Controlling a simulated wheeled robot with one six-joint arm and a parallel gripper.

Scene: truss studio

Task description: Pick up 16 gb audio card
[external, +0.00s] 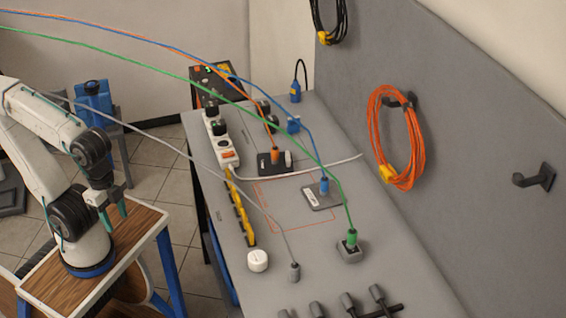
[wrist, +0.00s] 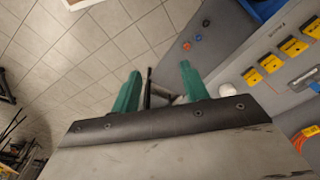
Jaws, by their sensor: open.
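My gripper (external: 113,212) is open and empty above the wooden stand at the left, clear of the grey table. In the wrist view its two green fingers (wrist: 160,78) are spread apart with floor and a dark frame behind them. A row of yellow cards (external: 240,212) lies along the left edge of the table. Several yellow cards (wrist: 272,63) also show at the right of the wrist view, to the right of my fingers. Their labels are too small to read, so I cannot tell which one is the 16 gb audio card.
The grey table (external: 220,262) holds a white power strip (external: 222,142), a round white knob (external: 258,261), a grey box with a green plug (external: 349,250) and several grey connectors. Green, blue, orange and grey cables arch over the table. An orange coil (external: 378,150) hangs on the wall.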

